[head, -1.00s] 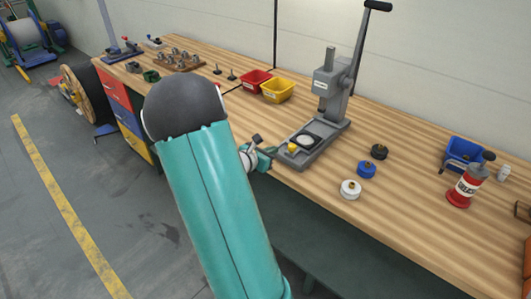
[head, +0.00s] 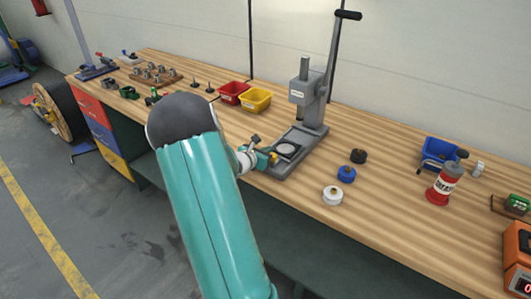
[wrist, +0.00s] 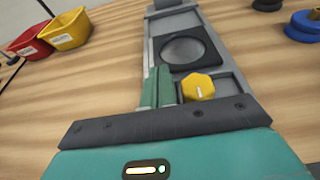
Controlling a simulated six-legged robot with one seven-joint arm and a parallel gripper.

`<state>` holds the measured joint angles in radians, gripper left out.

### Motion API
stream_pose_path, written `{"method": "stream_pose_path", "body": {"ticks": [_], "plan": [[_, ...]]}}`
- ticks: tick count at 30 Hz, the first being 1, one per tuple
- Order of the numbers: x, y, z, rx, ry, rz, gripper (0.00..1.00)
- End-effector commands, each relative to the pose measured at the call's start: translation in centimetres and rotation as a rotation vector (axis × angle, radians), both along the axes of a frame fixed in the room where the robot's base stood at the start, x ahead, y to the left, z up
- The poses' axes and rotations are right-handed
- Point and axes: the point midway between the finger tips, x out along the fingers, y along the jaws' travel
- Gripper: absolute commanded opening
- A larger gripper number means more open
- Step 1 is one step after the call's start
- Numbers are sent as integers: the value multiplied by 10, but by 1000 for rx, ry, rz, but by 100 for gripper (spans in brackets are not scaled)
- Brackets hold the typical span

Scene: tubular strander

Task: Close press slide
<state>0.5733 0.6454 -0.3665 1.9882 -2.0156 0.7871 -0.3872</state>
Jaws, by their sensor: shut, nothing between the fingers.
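The grey press (head: 306,92) stands on the bench with its lever (head: 346,16) raised. Its slide (head: 287,149), a dark plate with a round disc, lies on the base track in front of the column. The slide also shows in the wrist view (wrist: 211,44). A yellow knob (wrist: 198,87) is at the slide's near end; in the head view it is partly hidden (head: 274,157). My gripper (head: 268,154) is at the front of the track. Its green fingers (wrist: 157,88) are shut and empty, just left of the knob; I cannot tell whether they touch it.
Red (head: 234,92) and yellow (head: 256,100) bins stand left of the press. Black (head: 358,156), blue (head: 346,174) and white (head: 333,195) round pieces lie to its right.

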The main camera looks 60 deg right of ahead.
Motion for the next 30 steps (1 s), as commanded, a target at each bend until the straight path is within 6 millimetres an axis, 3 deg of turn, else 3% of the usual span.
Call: {"method": "stream_pose_path", "body": {"ticks": [9,12,30], "plan": [[-12,-73,-1,-1,2,-2,0],[-15,-88,-1,0,2,-2,0],[-12,-92,1,-3,0,0,0]]}}
